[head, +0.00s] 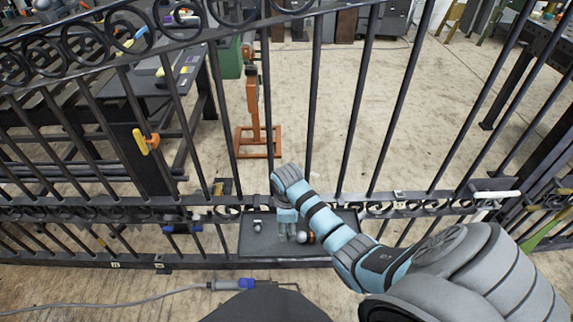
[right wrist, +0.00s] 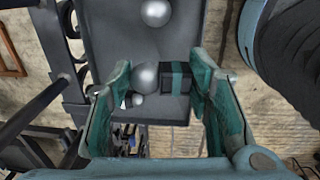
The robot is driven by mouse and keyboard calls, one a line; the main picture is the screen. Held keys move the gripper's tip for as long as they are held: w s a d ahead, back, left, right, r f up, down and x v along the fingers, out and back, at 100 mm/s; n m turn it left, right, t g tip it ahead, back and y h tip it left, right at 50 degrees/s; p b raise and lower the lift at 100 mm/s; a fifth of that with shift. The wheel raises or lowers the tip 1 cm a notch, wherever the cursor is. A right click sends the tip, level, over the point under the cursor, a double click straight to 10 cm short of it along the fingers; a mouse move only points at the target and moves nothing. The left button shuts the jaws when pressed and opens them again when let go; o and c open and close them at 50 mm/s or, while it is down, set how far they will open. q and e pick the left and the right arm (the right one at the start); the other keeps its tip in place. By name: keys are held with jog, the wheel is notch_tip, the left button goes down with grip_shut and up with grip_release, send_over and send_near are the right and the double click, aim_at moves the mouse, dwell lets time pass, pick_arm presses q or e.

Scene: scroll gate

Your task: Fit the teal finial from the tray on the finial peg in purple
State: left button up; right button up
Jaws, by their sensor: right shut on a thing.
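The tray (head: 258,246) is a dark shallow tray at the foot of the gate, low in the middle of the head view. My right gripper (head: 287,226) points down at it. In the right wrist view my right gripper (right wrist: 160,92) is shut on the teal finial (right wrist: 176,78), a grey ball on a dark base with teal bands. The finial lies sideways between the fingers, above or on the tray; I cannot tell which. The gripper mostly hides it in the head view. I cannot make out a purple finial peg. My left gripper is not in view.
Another grey ball (right wrist: 155,12) shows on the tray in the right wrist view. The black gate (head: 316,90) spans the head view, with upright bars and scrolled rails. An orange stand (head: 255,115) is behind it. A grey cable (head: 110,305) lies in front.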

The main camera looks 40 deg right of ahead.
aim_at(287, 243)
notch_tip(287, 243, down, 7)
jog(key=shift+r+b, duration=0.1)
jog(key=shift+b, duration=1)
jog(key=shift+f, duration=0.5)
jog(key=o, duration=1.3)
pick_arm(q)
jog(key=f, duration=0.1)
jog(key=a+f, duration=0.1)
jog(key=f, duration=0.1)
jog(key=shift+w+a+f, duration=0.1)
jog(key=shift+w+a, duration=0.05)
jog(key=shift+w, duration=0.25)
pick_arm(e)
jog(key=shift+f, duration=0.1)
